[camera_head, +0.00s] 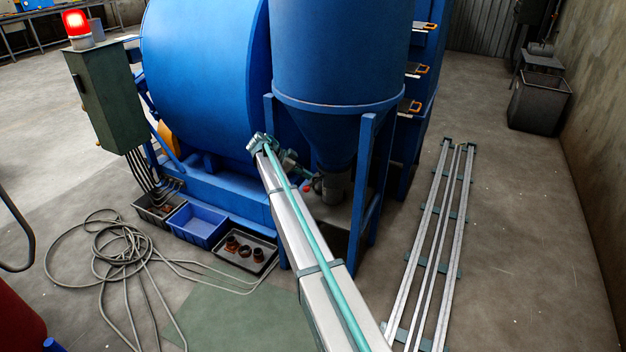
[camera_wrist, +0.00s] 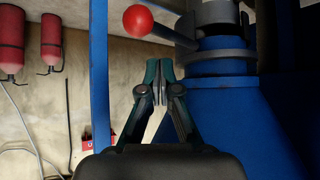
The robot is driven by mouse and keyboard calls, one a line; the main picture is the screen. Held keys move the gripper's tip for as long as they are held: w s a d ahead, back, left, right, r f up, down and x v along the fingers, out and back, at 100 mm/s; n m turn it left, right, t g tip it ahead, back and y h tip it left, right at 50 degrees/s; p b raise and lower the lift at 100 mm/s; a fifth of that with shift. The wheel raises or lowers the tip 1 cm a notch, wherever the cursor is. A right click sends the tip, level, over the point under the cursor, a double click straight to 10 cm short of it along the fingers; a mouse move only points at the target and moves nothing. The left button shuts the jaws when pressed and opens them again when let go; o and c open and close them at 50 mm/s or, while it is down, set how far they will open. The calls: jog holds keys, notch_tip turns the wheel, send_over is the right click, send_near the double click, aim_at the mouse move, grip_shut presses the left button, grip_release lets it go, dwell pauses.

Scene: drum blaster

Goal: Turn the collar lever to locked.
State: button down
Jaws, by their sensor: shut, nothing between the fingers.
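The collar lever's red ball knob (camera_wrist: 138,19) is at the top of the wrist view. Its dark rod runs right to the grey collar (camera_wrist: 218,52) at the narrow end of the blue hopper cone (camera_wrist: 222,115). My gripper (camera_wrist: 158,70) is shut and empty, its tips together. In the picture it lies below the knob and left of the collar, with a visible gap to the knob. In the head view the small red knob (camera_head: 306,188) shows beside the hopper outlet (camera_head: 336,186), close to my wrist. The lock markings are not readable.
A blue frame leg (camera_head: 361,195) stands right of the outlet. A blue bin (camera_head: 197,226) and a dark tray of parts (camera_head: 263,262) sit at the front. Hoses (camera_head: 118,255) lie on the floor to the left. Rails (camera_head: 411,263) lie on the right.

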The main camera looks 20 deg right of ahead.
jog(key=v, duration=0.6)
notch_tip(320, 180, down, 21)
jog(key=n+t+y+b, duration=0.2)
jog(key=t+y+b, duration=0.35)
jog(key=t, duration=0.45)
jog(key=s+d+r+m+t+h+b, duration=0.1)
jog(key=s+d+r+m+t+b, duration=0.2)
jog(key=s+t, duration=0.45)
jog(key=s+d+r+m+t+h+b, duration=0.2)
jog(key=s+d+r+m+t, duration=0.15)
jog(key=s, duration=0.65)
jog(key=w+r+b, duration=0.2)
jog(key=w+r, duration=0.1)
jog(key=w, duration=0.9)
jog(key=shift+w+d+r+n+t, duration=0.25)
jog(key=shift+w+n+t, duration=0.05)
jog(key=shift+w+n, duration=0.1)
